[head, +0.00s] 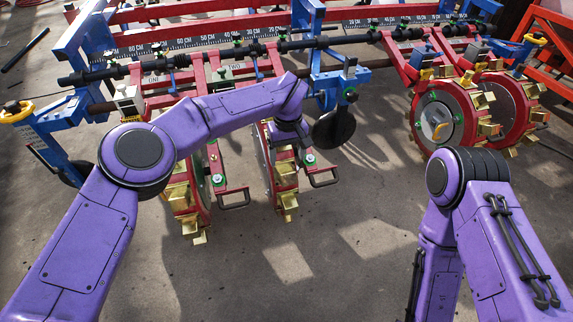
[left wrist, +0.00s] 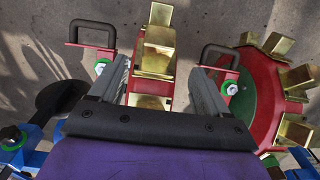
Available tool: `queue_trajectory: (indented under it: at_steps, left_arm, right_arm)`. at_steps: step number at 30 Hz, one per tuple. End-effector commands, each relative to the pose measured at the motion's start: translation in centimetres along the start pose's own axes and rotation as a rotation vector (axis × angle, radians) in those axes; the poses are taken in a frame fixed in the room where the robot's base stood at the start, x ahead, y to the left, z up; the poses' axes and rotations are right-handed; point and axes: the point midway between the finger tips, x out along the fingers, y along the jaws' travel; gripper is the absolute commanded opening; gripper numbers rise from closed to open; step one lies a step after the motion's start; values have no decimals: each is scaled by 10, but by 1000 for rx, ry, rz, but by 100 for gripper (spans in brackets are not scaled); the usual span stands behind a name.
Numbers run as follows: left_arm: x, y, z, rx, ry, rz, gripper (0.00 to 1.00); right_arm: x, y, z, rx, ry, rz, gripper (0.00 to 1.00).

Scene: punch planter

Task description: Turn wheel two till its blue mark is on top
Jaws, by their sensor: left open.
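Wheel two (head: 279,168), a red-rimmed punch wheel with brass cups, hangs under the frame by the label TWO (head: 235,68). My left gripper (head: 290,143) is at its upper right part in the head view, and my arm hides some of the wheel. In the left wrist view, the open fingers of my left gripper (left wrist: 162,75) stand on either side of the rim and brass cups of wheel two (left wrist: 153,85). I cannot tell whether the fingers touch it. No blue mark shows on the visible part of the wheel. My right gripper is out of view.
Wheel one (head: 190,190) hangs left of wheel two and shows at right in the left wrist view (left wrist: 255,95). A black disc (head: 334,128) and black handles (head: 323,180) are close by. The front floor is clear.

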Motion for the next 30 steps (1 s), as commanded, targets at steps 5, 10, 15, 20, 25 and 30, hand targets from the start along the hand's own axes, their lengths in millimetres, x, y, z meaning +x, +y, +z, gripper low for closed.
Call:
queue_trajectory:
  at_steps: [5,10,15,20,25,30]
  left_arm:
    - [19,-1,0,4,-9,12,77]
    - [61,-5,-2,-3,-8,11,77]
    - [91,-4,-2,-3,-6,10,77]
    - [102,-2,-1,-1,-5,11,77]
    - [102,-1,-1,1,-5,11,77]
    - [102,-1,-1,1,-5,11,47]
  right_arm:
    - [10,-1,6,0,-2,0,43]
    - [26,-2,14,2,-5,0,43]
    - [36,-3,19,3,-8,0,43]
    - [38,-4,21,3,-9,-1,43]
    - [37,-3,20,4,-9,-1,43]
    - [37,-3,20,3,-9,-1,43]
